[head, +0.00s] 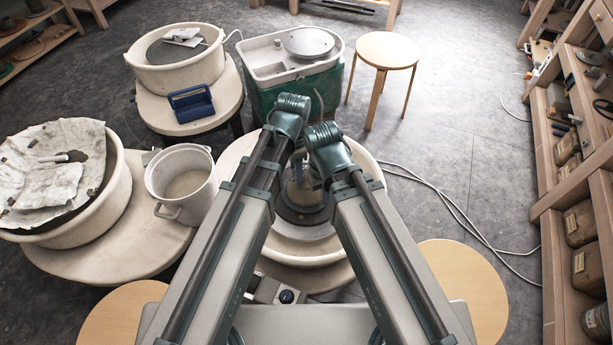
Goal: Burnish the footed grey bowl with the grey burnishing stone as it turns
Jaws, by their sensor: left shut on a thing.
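The footed grey bowl (302,194) shows in part in the head view, between my two arms, on the dark round wheel head (302,215) of the middle wheel. My arms hide much of it. My left gripper (299,172) is small and partly covered, low over the bowl, and is shut on what seems to be the grey burnishing stone. The stone itself is too small and hidden to make out, and I cannot tell whether it touches the bowl. My right arm bends down beside it; its fingers are hidden behind the arm.
A pale splash pan (368,163) rings the wheel. A white bucket (181,183) stands to its left, near a cloth-covered basin (117,200). Behind are a second wheel (148,73), a blue caddy (190,103), a green-sided tub (333,88) and a stool (387,50). Shelves (545,160) line the right; cables cross the floor.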

